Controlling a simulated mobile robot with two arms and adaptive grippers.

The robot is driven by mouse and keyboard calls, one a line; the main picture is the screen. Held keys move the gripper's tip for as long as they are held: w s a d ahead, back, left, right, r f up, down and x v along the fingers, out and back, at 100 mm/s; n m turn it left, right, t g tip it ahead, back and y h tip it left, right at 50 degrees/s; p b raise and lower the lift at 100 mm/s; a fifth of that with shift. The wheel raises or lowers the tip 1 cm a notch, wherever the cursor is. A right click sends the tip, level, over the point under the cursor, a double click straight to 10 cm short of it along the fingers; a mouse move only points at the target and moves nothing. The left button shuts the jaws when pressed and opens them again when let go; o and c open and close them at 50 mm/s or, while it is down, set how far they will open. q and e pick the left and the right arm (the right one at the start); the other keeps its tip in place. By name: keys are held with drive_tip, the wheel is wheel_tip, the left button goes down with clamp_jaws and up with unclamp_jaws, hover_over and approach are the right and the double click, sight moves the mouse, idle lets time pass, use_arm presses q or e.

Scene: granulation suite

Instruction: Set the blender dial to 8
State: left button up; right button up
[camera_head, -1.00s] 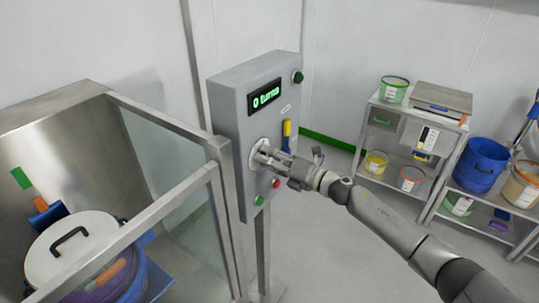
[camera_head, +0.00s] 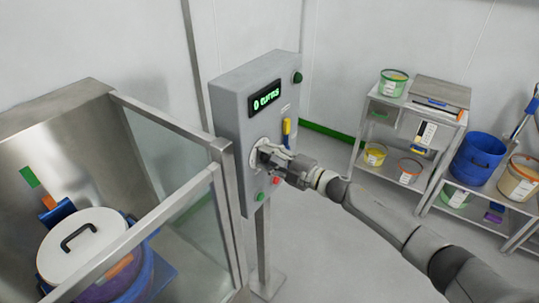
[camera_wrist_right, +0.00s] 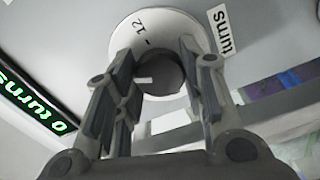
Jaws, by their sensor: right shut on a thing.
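The blender's control box (camera_head: 232,125) is a grey panel on a post, with a display (camera_head: 265,97) lit in green and reading "0 turns". The dial (camera_head: 254,148) is a pale round plate low on its face, partly hidden by my gripper. In the right wrist view, the dial plate (camera_wrist_right: 150,22) shows the number 12 and a tick, with a dark knob (camera_wrist_right: 163,76) at its centre. My right gripper (camera_head: 266,156) is at the dial, its fingers (camera_wrist_right: 158,80) on either side of the knob and shut on it. My left gripper is out of view.
A yellow-and-blue handle (camera_head: 287,132), a red button (camera_head: 276,180) and a green button (camera_head: 261,197) sit close to the dial. A glass-panelled metal guard (camera_head: 175,160) encloses a lidded drum (camera_head: 95,232) at left. Shelves (camera_head: 400,150) with tubs stand at right.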

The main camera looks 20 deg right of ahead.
drive_tip(key=shift+f+m, duration=0.1)
drive_tip(key=shift+m, duration=0.4)
drive_tip(key=o, duration=1)
drive_tip(key=shift+s+d, duration=0.15)
drive_tip(key=v, duration=1.1)
drive_tip(key=shift+s+d, duration=0.2)
drive_tip(key=shift+s, duration=0.05)
